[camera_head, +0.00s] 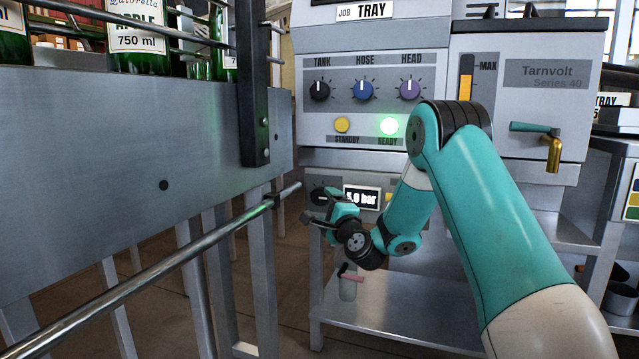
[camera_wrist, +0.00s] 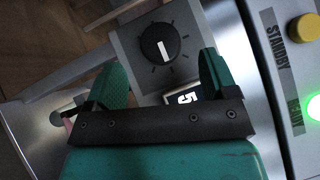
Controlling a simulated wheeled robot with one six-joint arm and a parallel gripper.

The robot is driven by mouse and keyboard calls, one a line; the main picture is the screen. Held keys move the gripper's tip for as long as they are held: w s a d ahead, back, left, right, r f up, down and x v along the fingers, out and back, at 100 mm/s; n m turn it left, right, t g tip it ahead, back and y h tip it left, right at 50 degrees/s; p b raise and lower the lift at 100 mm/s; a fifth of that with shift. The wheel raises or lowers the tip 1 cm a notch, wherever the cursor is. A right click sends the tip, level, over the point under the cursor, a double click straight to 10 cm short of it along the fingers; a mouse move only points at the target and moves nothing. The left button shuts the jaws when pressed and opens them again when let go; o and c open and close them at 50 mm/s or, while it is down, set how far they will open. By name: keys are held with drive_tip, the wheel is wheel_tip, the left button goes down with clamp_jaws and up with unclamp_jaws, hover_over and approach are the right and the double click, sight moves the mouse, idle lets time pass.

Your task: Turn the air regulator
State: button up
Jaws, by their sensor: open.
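The air regulator is a grey box with a round black knob (camera_wrist: 160,43) that has a white pointer line and dark tick marks around it. A display (camera_head: 361,197) reading 5.0 bar sits beside it in the head view, partly covered by my gripper in the wrist view. My gripper (camera_wrist: 162,62) is open and empty, with its two teal fingers apart. In the wrist view the knob lies just beyond the fingertips, between their lines; no contact shows. In the head view my gripper (camera_head: 326,200) is in front of the regulator and hides much of it.
Above are the TANK (camera_head: 319,89), HOSE (camera_head: 363,89) and HEAD (camera_head: 410,89) knobs, a yellow STANDBY button (camera_head: 342,125) and a lit green READY lamp (camera_head: 389,125). A metal rail (camera_head: 170,262) and bottle conveyor stand at left.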

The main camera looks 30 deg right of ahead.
sight(319, 198)
drive_tip(key=shift+p+x, duration=0.8)
drive_tip(key=shift+x, duration=1.9)
drive_tip(key=c, duration=0.9)
